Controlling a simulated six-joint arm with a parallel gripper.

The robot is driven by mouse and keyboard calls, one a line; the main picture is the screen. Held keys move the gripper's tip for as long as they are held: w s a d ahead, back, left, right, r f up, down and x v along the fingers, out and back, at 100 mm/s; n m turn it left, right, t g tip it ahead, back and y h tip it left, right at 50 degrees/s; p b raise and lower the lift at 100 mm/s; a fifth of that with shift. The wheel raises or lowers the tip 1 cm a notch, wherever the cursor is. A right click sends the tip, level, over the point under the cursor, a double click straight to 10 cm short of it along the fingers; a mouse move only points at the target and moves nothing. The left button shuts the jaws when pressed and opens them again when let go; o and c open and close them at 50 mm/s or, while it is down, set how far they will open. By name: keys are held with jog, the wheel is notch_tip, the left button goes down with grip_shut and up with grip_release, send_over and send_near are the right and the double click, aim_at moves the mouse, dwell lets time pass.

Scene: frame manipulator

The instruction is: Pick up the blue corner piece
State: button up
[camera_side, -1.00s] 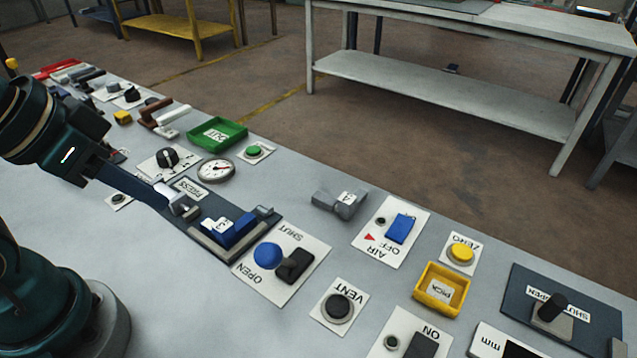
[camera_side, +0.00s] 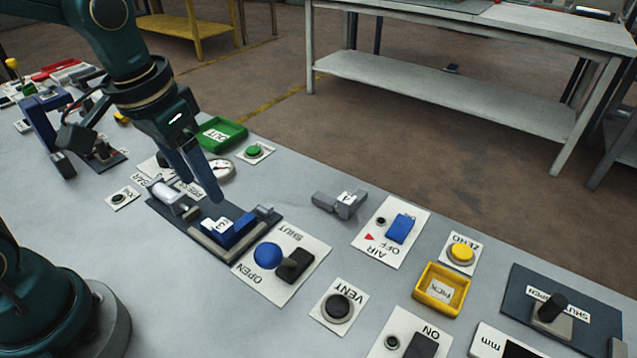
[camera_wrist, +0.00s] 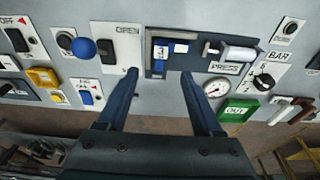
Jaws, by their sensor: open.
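The blue corner piece (camera_side: 243,228) sits in the dark fixture (camera_side: 208,248) labelled PRESS, against its light metal rails. A white label faces up on it. In the wrist view the blue piece (camera_wrist: 160,52) lies just beyond the fingertips, roughly between them. My gripper (camera_side: 202,192) is open and empty, fingers pointing down, behind and above the fixture, apart from the piece. Its two spread fingers also show in the wrist view (camera_wrist: 160,74). A metal press cylinder (camera_side: 168,192) lies at the fixture's left end.
A grey corner piece (camera_side: 343,204) lies loose to the right. A green OUT tray (camera_side: 222,132) stands behind my gripper, and a yellow tray (camera_side: 440,289) is at the right. The blue-knobbed OPEN/SHUT lever panel (camera_side: 285,262) adjoins the fixture. Bare bench lies in front.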

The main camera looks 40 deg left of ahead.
aim_at(216, 229)
jog(key=shift+g, duration=0.9)
jog(key=f, duration=0.2)
jog(key=w+f, duration=0.1)
jog(key=f, duration=0.1)
jog(key=shift+s+f, duration=0.15)
jog(key=shift+f, duration=2.75)
grip_shut()
